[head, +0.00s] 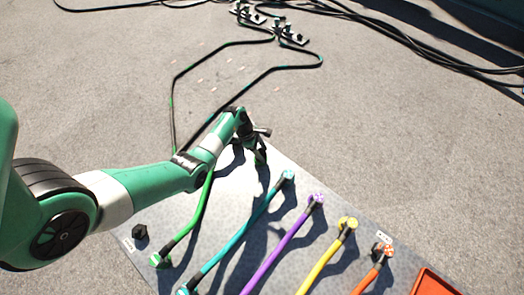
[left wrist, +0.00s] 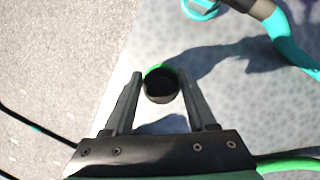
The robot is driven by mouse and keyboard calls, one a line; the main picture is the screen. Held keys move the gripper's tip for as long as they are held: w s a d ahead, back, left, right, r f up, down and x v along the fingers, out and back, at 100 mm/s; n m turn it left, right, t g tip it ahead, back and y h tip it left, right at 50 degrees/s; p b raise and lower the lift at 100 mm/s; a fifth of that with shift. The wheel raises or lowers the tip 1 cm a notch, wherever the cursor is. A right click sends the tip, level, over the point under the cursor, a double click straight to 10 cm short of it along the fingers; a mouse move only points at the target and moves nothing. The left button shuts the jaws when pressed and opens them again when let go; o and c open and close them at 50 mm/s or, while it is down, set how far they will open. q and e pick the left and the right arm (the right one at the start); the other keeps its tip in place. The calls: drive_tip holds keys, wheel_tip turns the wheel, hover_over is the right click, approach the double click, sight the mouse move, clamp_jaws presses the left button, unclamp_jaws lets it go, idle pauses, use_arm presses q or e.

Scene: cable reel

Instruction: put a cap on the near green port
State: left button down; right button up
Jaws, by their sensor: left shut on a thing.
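My left gripper (head: 256,150) is at the far end of the green cable (head: 198,208) in the head view, over the mat's far corner. In the left wrist view its two fingers (left wrist: 161,80) are shut on a round black cap (left wrist: 160,88). A thin green rim (left wrist: 156,67) shows along the cap's upper edge; I cannot tell whether the cap is seated on it or just above. The cable's other green end (head: 157,260) lies at the lower left of the head view, uncovered. My right gripper is not in view.
Teal (head: 238,232), purple (head: 282,245), yellow (head: 325,260) and orange (head: 370,280) cables lie side by side on the grey mat. A loose black cap (head: 140,233) stands at the mat's left edge. An orange tray (head: 432,283) is at lower right. Black cables lie beyond.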

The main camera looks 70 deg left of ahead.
use_arm(q)
drive_tip(key=shift+f, duration=0.25)
idle(0.4)
drive_tip(key=shift+c, duration=0.6)
unclamp_jaws()
drive_tip(key=p+v, duration=0.7)
drive_tip(key=v, duration=0.4)
drive_tip(key=shift+s+r+p, duration=0.15)
drive_tip(key=shift+r+p, duration=0.1)
drive_tip(key=shift+p, duration=0.15)
